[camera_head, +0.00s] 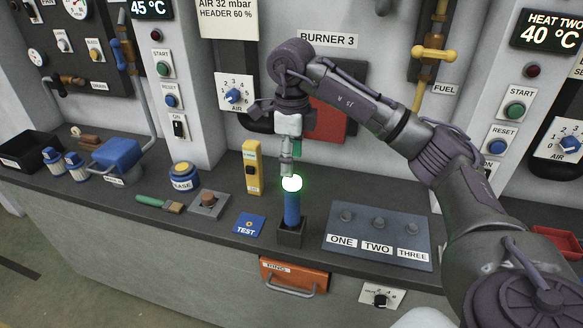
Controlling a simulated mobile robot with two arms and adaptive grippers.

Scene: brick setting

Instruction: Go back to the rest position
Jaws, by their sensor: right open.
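My right arm comes in from the right and bends down at the burner wall. My right gripper (287,170) points down, open, just above a blue stick with a glowing green-white top (291,207). The stick stands upright in a dark square holder (290,236) on the counter. Gripper and glowing tip overlap in this view, so I cannot tell whether they touch. My left gripper is not in view.
The dark counter (335,210) holds a yellow upright device (252,167), a blue TEST card (249,225), a green-handled brush (158,203) and a ONE-TWO-THREE panel (377,236). Behind stands a wall of gauges, buttons and a yellow FUEL valve (434,54). An orange drawer (294,276) is below.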

